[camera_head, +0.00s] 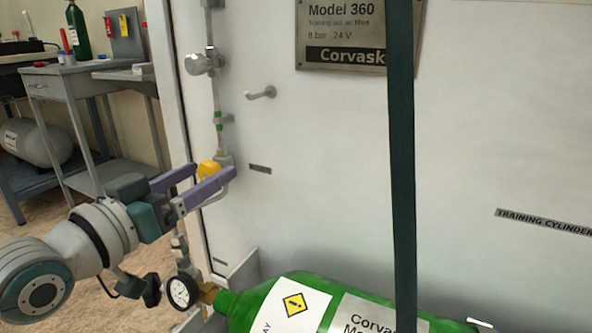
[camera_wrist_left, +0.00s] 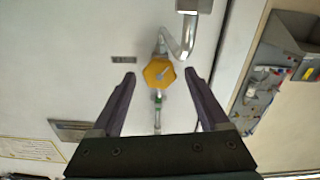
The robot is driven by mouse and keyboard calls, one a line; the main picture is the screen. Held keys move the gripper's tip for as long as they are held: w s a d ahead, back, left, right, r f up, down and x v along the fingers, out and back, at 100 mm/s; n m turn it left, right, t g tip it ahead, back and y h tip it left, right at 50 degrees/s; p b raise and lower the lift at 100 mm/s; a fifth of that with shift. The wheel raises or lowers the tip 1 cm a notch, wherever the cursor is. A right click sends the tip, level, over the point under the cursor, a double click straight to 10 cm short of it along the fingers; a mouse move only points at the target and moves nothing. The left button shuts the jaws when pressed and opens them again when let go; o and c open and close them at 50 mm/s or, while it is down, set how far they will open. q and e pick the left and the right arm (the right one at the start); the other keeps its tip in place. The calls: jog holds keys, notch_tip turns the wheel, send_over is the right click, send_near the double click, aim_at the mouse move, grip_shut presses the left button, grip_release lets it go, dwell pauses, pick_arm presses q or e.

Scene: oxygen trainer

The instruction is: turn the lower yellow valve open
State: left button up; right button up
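The yellow valve (camera_head: 209,171) sits on the thin vertical pipe at the left edge of the white panel. In the left wrist view the yellow valve (camera_wrist_left: 159,73) is a rounded knob with a grey centre. My left gripper (camera_head: 205,178) is open, with its purple fingers on either side of the valve in the head view. In the left wrist view the left gripper (camera_wrist_left: 160,78) shows a gap between each finger and the knob. Whether the fingertips reach the knob's depth is hard to tell. My right gripper is not in view.
A green cylinder (camera_head: 257,309) lies below, beside a pressure gauge (camera_head: 182,292). A dark strap (camera_head: 402,150) hangs in front of the white panel (camera_head: 320,180). A grey valve (camera_head: 203,62) and a small hook (camera_head: 261,93) are above. A grey bench (camera_head: 90,80) stands behind left.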

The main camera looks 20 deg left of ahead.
pick_arm(q)
grip_shut()
dwell(0.4)
jog(key=shift+n, duration=0.3)
jog(key=n+p, duration=0.1)
jog(key=n, duration=0.1)
jog(key=shift+n, duration=0.3)
jog(key=shift+a+n+p, duration=0.15)
jog(key=shift+n+p, duration=0.15)
jog(key=shift+n, duration=1.8)
grip_release()
